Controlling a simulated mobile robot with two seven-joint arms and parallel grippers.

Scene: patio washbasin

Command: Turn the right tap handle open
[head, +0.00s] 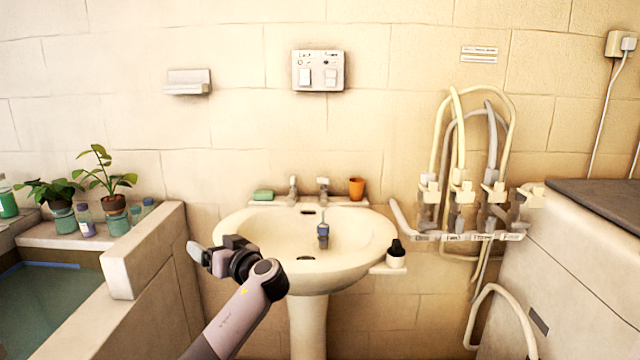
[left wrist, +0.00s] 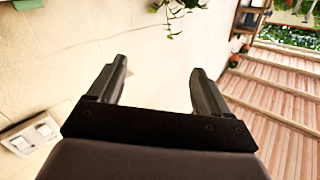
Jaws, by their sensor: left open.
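The right tap (head: 322,189) stands at the back rim of the white washbasin (head: 375,243), and the left tap (head: 293,189) stands beside it. Both are small in the head view, so I cannot tell how far either handle is turned. My left gripper (head: 207,252) is at the basin's front left edge in the head view, apart from both taps. In the left wrist view its two dark fingers (left wrist: 158,85) are spread with nothing between them, and no tap shows there. My right gripper is not in view.
A green soap (head: 263,195) and an orange cup (head: 356,188) flank the taps. A blue item (head: 323,232) stands in the basin. A dark-topped bottle (head: 396,255) is at its right. A low wall (head: 150,250) is at left; hoses (head: 455,140) hang at right.

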